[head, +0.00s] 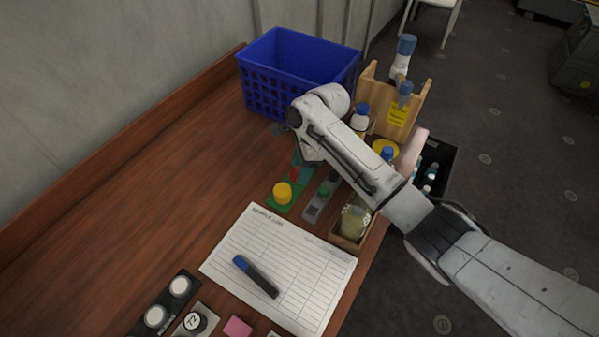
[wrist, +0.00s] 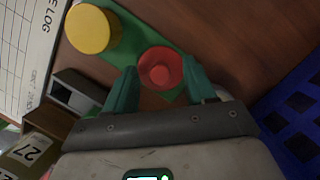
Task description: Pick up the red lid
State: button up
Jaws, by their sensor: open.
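The red lid (wrist: 160,70) is round with a raised knob and sits on a green mat (wrist: 133,38). My gripper (wrist: 160,66) is open, with one teal finger on either side of the lid in the wrist view; I cannot tell whether they touch it. In the head view only a bit of the red lid (head: 295,173) shows, beside my gripper's wrist, and the fingertips are mostly hidden by my arm. A yellow lid-like cylinder (wrist: 91,29) stands on the same mat, close to the red lid.
A blue crate (head: 275,75) stands at the table's back. A log sheet (head: 240,250) with a blue-capped marker (head: 256,277) lies in front. A grey tray (head: 318,207) and a wooden box (head: 338,240) stand beside the mat. The table's left side is clear.

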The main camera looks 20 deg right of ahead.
grip_shut()
dwell(0.4)
jog(key=shift+r, duration=0.15)
